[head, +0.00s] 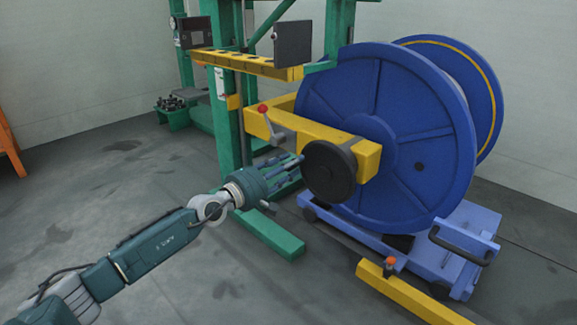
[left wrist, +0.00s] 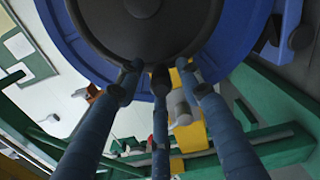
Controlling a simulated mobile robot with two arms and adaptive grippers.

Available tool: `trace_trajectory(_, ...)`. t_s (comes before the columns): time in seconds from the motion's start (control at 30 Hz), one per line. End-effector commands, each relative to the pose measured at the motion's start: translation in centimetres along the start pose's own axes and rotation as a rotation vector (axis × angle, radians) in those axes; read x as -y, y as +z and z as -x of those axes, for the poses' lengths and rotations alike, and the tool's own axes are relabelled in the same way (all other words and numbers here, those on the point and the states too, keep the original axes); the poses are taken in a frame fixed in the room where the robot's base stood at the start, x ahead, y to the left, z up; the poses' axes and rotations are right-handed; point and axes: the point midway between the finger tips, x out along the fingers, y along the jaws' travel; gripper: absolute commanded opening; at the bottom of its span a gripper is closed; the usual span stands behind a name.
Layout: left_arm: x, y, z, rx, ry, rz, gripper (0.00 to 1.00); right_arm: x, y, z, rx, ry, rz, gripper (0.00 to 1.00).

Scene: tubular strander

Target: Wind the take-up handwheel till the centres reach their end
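The dark round handwheel (head: 329,172) sits on the front of the yellow take-up arm (head: 308,127), before the big blue reel (head: 352,125). It fills the top of the left wrist view (left wrist: 145,25). My left gripper (head: 298,160) is at the wheel's left edge. In the wrist view its fingers (left wrist: 158,72) look straight and apart, with tips at the near rim; nothing shows held between them. I cannot tell whether the tips touch the rim. The centres are hidden behind the arm and reel. My right gripper is out of view.
A red-knobbed lever (head: 265,118) stands on the yellow arm just above my gripper. The green frame post (head: 229,120) and its foot (head: 268,233) are close by. A blue cart (head: 455,245) stands below the reel. Floor at the front left is clear.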

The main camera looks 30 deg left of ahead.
Motion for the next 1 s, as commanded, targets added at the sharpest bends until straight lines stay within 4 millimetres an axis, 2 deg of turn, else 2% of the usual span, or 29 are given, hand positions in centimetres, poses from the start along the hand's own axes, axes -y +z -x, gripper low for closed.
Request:
trace_trajectory(0.17,0.3,0.0,0.7,0.0,-0.005,-0.001,0.37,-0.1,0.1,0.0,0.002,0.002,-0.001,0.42)
trace_trajectory(0.7,0.4,-0.1,8.4,-0.002,-0.008,-0.003,0.37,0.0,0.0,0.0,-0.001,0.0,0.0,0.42)
trace_trajectory(1.0,0.2,-0.2,11.1,-0.004,-0.004,0.0,0.37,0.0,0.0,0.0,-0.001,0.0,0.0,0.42)
